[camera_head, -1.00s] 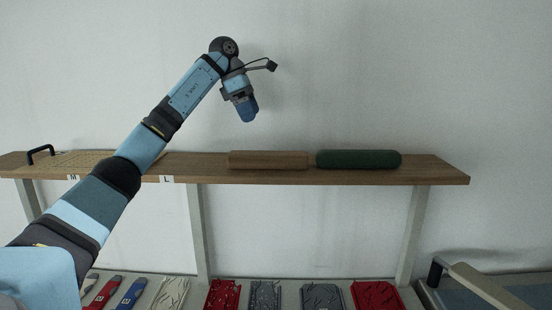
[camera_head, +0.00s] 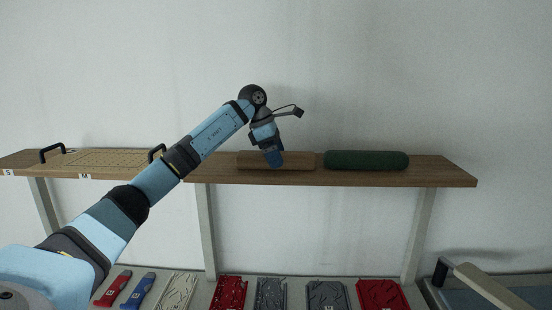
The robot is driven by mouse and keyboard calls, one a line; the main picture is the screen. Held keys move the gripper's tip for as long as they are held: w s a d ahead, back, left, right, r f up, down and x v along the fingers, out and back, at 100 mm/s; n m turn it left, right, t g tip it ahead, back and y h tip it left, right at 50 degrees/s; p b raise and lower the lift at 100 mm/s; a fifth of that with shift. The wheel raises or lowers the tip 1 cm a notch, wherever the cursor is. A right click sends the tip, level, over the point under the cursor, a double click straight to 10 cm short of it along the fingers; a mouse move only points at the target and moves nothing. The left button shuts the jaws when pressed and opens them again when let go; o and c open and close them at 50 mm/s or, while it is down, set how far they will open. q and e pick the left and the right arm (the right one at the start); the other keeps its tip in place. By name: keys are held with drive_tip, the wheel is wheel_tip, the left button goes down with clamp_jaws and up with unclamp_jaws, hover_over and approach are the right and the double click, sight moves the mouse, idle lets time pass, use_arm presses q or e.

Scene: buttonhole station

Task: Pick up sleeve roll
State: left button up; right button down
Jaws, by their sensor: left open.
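Two long rolls lie side by side on the wooden shelf: a brown one (camera_head: 300,162) and a dark green one (camera_head: 366,160). I cannot tell from the picture which is called the sleeve roll. My left gripper (camera_head: 274,161) points down at the brown roll, its blue fingers covering part of the roll's middle. It is open, with nothing seen held in it; whether the fingers touch the roll is hard to tell. The green roll is fully visible to the right of the gripper. My right gripper is not in view.
The wooden shelf (camera_head: 440,172) has a tan perforated board (camera_head: 110,158) with black handles at its left. Below are red (camera_head: 380,295) and grey (camera_head: 327,296) patterned plates. A black-handled lever (camera_head: 480,283) is at lower right. The shelf's right end is clear.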

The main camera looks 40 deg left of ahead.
use_arm(q)
drive_tip(key=shift+c, duration=1.1)
drive_tip(key=c, duration=1)
drive_tip(key=shift+r, duration=0.2)
drive_tip(key=shift+c, duration=0.2)
wheel_tip(320, 180, up, 19)
drive_tip(key=shift+r+b, duration=0.2)
drive_tip(key=shift+b, duration=0.1)
